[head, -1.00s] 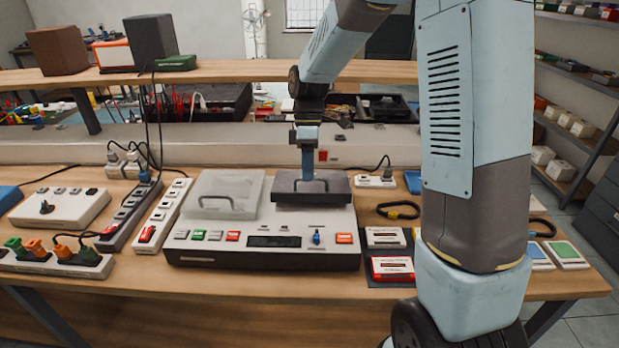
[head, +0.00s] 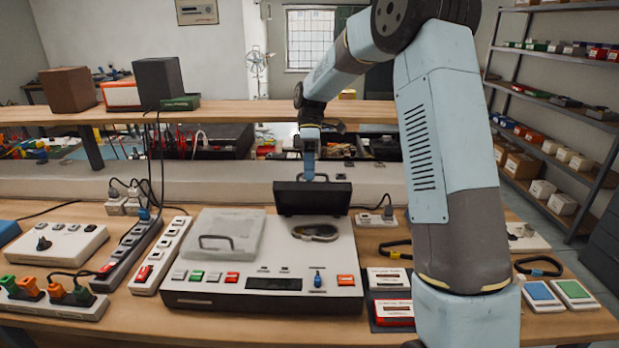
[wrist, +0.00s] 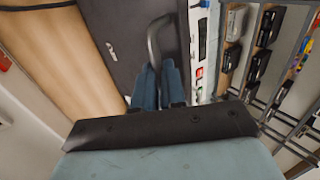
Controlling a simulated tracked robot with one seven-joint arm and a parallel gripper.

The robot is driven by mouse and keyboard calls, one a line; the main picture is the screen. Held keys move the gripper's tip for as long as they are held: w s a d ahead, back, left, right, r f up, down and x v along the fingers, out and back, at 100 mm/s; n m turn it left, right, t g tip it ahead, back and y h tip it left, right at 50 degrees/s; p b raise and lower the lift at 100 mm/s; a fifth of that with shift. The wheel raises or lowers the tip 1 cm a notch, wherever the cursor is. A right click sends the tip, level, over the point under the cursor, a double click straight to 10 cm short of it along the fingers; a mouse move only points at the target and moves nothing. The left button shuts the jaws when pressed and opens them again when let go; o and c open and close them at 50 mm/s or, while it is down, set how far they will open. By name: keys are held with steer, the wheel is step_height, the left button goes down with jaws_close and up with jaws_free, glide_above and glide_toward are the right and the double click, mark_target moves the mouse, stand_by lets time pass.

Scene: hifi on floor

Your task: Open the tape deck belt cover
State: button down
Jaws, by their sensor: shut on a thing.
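The tape deck (head: 255,298) sits on the bench in the head view. Its dark belt cover (head: 313,200) stands tilted up steeply at the back right of the deck. Below it, a dark loop-shaped belt (head: 316,232) is exposed on the deck's pale top. My gripper (head: 309,176) is at the cover's upper edge, shut on its handle. In the wrist view, the blue fingers (wrist: 158,84) close around the dark handle (wrist: 155,38) against the cover's face. The clear lid (head: 216,232) on the deck's left side lies flat.
Power strips (head: 162,255) crowd the left of the deck. Cassettes (head: 389,292) and a loose dark belt (head: 395,248) lie to its right. A raised wooden shelf (head: 240,112) runs behind. My arm hides part of the bench on the right.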

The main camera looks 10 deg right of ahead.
steer(key=shift+w+d+f, duration=0.3)
steer(key=shift+w+f, duration=0.05)
steer(key=shift+w, duration=0.35)
steer(key=c, duration=1.4)
jaws_free()
steer(key=shift+w, duration=0.15)
steer(key=shift+c, duration=0.2)
steer(key=shift+o, duration=1.2)
steer(key=shift+r, duration=0.25)
